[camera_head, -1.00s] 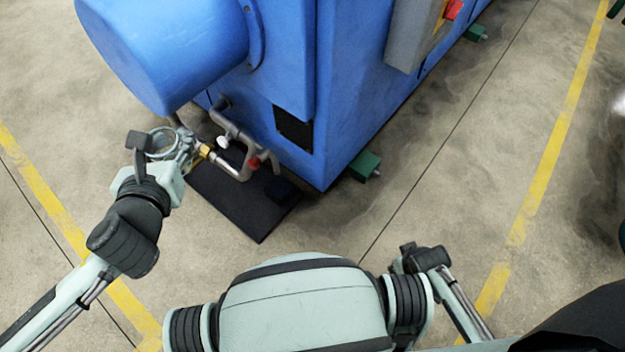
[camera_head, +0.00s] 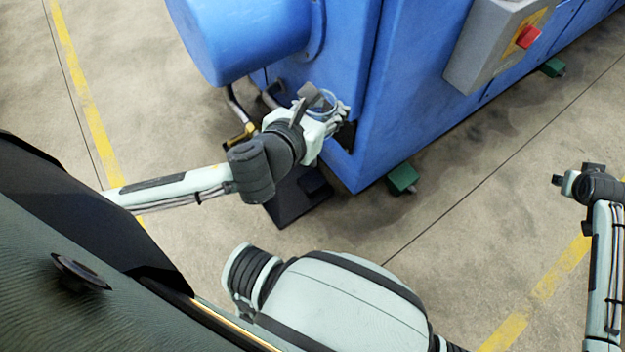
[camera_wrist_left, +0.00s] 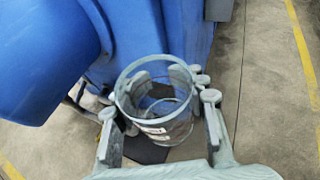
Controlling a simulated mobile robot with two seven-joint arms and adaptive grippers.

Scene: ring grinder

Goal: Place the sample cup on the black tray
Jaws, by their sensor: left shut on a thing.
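The sample cup (camera_wrist_left: 150,128) is a clear, round, open-topped cup with a small label, upright between the fingers of my left gripper (camera_wrist_left: 157,106) in the left wrist view. The gripper is shut on it. In the head view the cup's rim (camera_head: 322,101) shows at my left gripper (camera_head: 318,108), in front of the blue machine's lower corner. A flat black piece on the floor, which looks like the black tray (camera_head: 284,211), lies below and left of the cup, partly hidden by my left arm. My right gripper (camera_head: 574,178) is at the right edge, apparently empty; its opening is unclear.
The blue machine (camera_head: 420,90) fills the top, with a big blue drum (camera_head: 240,35) overhanging on the left. Pipes with a brass fitting (camera_head: 242,134) sit beside my left gripper. A green foot (camera_head: 402,179) sticks out at the base. The floor to the right is clear.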

